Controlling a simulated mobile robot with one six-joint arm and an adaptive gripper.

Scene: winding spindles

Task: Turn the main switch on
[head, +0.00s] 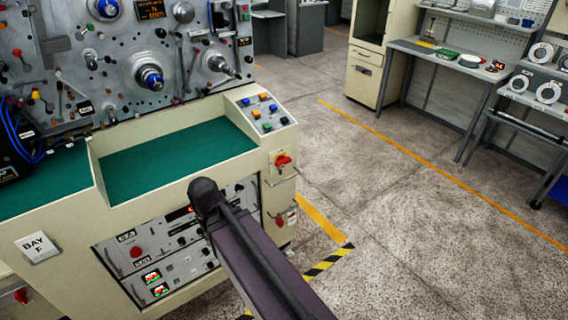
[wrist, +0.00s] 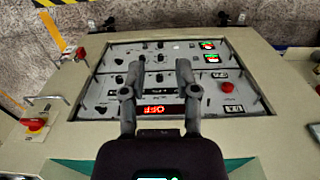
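A red rotary switch on a yellow plate (head: 283,160) sits on the right end face of the cream machine, below the button panel. It also shows at the left in the wrist view (wrist: 36,124). A second red switch (head: 281,221) is lower on that end; it shows at upper left in the wrist view (wrist: 80,54). Which is the main switch I cannot tell. My gripper (wrist: 159,72) is open and empty, its two fingers apart over the front control panel (wrist: 120,75). A red display (wrist: 158,109) seems to read OFF, upside down. In the head view my arm hides the gripper.
Metal bar handles (head: 284,176) stick out near the switches. A sloped panel of coloured buttons (head: 265,108) is above. The green work surface (head: 165,150) is bare. A red push button (wrist: 227,87) is on the front panel. Open floor (head: 400,200) lies to the right.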

